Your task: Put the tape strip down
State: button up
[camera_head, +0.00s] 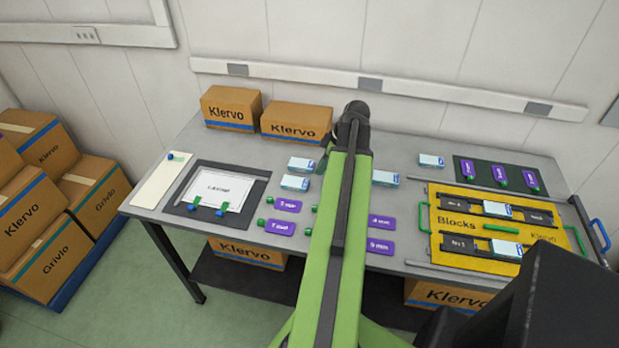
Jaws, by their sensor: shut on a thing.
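Two small blue-green tabs, which look like tape strips, sit at the lower left (195,207) and lower right (220,211) of a white sheet (224,189). The sheet lies on a dark board (258,173) at the left of the table. My green arm reaches up over the middle of the table. My gripper is hidden behind my arm, and no tape strip shows in it.
Purple cards (287,205) and white-blue blocks (302,164) lie mid-table. A yellow Blocks tray (470,225) with green handles and a dark mat (495,175) with purple cards are at right. Two Klervo boxes (232,106) (297,122) stand at the back left.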

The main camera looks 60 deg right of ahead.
jog(key=shift+d, duration=0.1)
jog(key=shift+s+f, duration=0.15)
jog(key=shift+f, duration=0.1)
notch_tip(320, 180, down, 4)
jog(key=b, duration=0.4)
jog(key=shift+r, duration=0.1)
jog(key=shift+w+a+r, duration=0.2)
jog(key=shift+r, duration=0.05)
jog(key=shift+f, duration=0.25)
jog(key=o, duration=0.8)
jog(key=shift+r, duration=0.1)
jog(key=shift+o, duration=0.2)
